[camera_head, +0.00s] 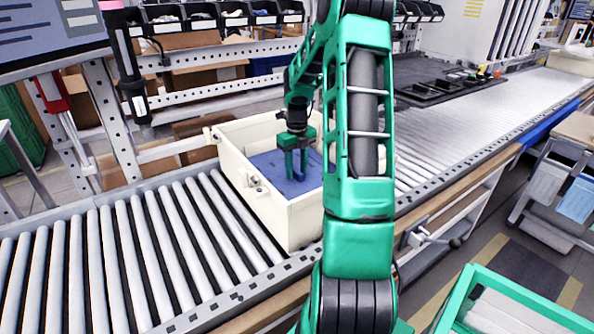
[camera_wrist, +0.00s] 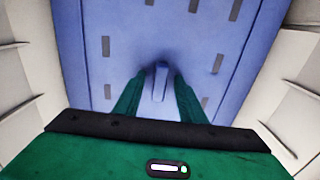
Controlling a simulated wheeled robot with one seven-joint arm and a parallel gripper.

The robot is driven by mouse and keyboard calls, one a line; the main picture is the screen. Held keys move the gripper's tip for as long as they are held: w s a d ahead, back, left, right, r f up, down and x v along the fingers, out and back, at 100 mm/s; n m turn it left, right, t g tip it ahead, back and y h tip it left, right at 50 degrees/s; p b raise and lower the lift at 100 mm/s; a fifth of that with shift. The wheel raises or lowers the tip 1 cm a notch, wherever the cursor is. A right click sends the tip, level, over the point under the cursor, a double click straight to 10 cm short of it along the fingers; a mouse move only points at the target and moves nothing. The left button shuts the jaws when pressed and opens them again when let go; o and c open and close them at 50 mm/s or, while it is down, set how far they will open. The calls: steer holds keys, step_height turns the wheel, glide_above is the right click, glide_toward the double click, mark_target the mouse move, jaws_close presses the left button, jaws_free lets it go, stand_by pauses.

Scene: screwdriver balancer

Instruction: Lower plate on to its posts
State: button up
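The blue plate (camera_head: 268,168) is inside the cream box (camera_head: 285,222). In the wrist view the plate (camera_wrist: 215,45) shows dark slots and a raised blue handle (camera_wrist: 160,84) at its middle. My gripper (camera_head: 296,177) reaches down into the box. In the wrist view its green fingers (camera_wrist: 161,78) stand on either side of the handle and appear closed on it. The plate looks roughly level. No posts show; anything under the plate is hidden, so I cannot tell whether it rests on them.
The box stands on a roller conveyor (camera_head: 110,265), with bare rollers at left and right. Its walls (camera_wrist: 28,75) rise close around my gripper. A dark tool (camera_head: 130,75) hangs at the left. A black tray (camera_head: 440,85) lies beyond the box at right.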

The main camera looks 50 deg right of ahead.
steer(key=shift+f, duration=0.15)
step_height(320, 180, up, 11)
stand_by(0.6)
steer(key=shift+w, duration=0.1)
step_height(320, 180, up, 12)
stand_by(1.0)
steer(key=shift+f, duration=0.1)
